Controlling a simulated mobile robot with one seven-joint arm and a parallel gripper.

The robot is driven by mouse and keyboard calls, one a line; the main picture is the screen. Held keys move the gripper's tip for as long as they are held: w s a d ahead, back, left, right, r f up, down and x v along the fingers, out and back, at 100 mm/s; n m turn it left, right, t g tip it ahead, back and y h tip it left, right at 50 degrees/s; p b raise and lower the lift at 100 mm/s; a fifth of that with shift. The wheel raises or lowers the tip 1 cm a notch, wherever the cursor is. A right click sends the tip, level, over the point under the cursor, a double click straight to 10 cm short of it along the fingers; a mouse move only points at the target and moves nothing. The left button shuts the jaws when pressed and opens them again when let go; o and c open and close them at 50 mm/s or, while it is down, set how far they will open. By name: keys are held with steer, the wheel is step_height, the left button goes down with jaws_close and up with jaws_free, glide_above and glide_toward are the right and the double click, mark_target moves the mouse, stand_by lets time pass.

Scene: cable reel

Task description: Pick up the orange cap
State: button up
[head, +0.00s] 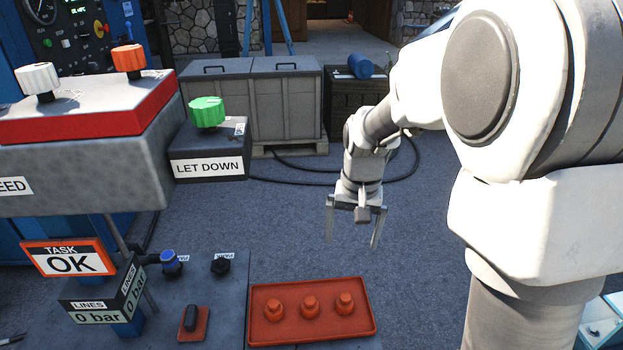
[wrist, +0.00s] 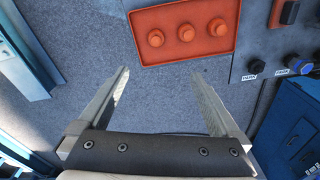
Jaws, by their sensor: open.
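Three small orange caps sit in a row in an orange tray (head: 312,333) at the bottom of the head view: a left one (head: 273,309), a middle one (head: 310,306) and a right one (head: 345,303). The wrist view shows the same three caps, with the middle one (wrist: 187,33) between the others, in the tray (wrist: 150,15). My gripper (head: 352,243) is open and empty, beyond the tray in the head view, with its fingers pointing down. In the wrist view its fingers (wrist: 160,73) are apart over bare floor, and the tray lies past their tips.
A bench (head: 215,290) carries a small red block with a dark handle (head: 192,320), a blue fitting (head: 171,264) and a black knob (head: 220,265). A LET DOWN box with a green knob (head: 207,111) stands at the left. A dark cable (head: 290,182) lies on open floor.

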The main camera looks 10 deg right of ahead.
step_height(320, 180, down, 7)
steer(key=w+b, duration=0.1)
steer(key=w, duration=0.1)
steer(key=b, duration=0.4)
glide_above(346, 297)
steer(key=shift+g, duration=0.4)
steer(key=f, duration=1.1)
steer(key=shift+w+a, duration=0.35)
steer(key=shift+s+d+f+b, duration=0.15)
steer(key=shift+f+b, duration=0.3)
steer(key=shift+f, duration=0.5)
steer(key=shift+s+d+f+b, duration=0.1)
steer(key=shift+f+b, duration=0.4)
steer(key=shift+f, duration=0.5)
steer(key=shift+s+d+f+b, duration=0.15)
steer(key=shift+f+b, duration=0.3)
steer(key=shift+f, duration=0.5)
steer(key=shift+a, duration=0.1)
steer(key=shift+r, duration=0.1)
jaws_close()
